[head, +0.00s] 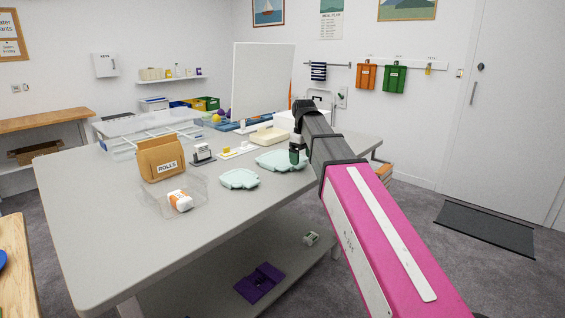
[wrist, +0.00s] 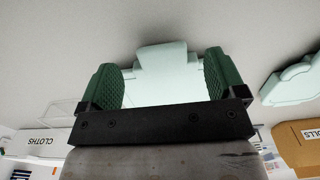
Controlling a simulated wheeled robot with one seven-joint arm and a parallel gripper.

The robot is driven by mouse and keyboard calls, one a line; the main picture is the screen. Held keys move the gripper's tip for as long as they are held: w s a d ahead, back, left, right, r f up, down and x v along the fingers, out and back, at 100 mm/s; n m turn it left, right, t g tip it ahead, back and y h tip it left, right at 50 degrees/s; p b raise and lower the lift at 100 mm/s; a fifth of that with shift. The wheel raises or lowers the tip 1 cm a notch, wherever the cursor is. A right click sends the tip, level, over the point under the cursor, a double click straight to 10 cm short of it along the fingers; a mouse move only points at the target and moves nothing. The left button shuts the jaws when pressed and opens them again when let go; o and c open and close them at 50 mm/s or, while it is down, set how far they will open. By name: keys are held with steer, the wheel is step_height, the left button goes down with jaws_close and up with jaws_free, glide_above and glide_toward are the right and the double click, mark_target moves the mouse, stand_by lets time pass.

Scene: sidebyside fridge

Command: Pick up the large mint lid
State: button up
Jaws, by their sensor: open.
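The large mint lid (head: 275,161) lies on the grey table beneath my gripper. It also shows in the wrist view (wrist: 165,58), between and beyond the two green fingers, with a tab at its far edge. My gripper (head: 297,155) is at the lid's right side in the head view. In the wrist view my gripper (wrist: 162,75) is open, and I see no grip on the lid. Whether the fingers touch it I cannot tell. A smaller mint lid (head: 240,179) lies to the left, also in the wrist view (wrist: 292,80) at right.
A brown ROLLS bag (head: 161,158) and a clear tray (head: 158,203) with a small white-and-orange item (head: 180,200) stand left of the lids. A cream box (head: 269,136) sits behind the large lid, with a white board (head: 264,82) farther back. The table's front is clear.

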mark_target(302, 165)
steer(key=shift+a+f, duration=0.1)
steer(key=shift+f, duration=1.75)
steer(key=c, duration=1)
steer(key=shift+r, duration=0.15)
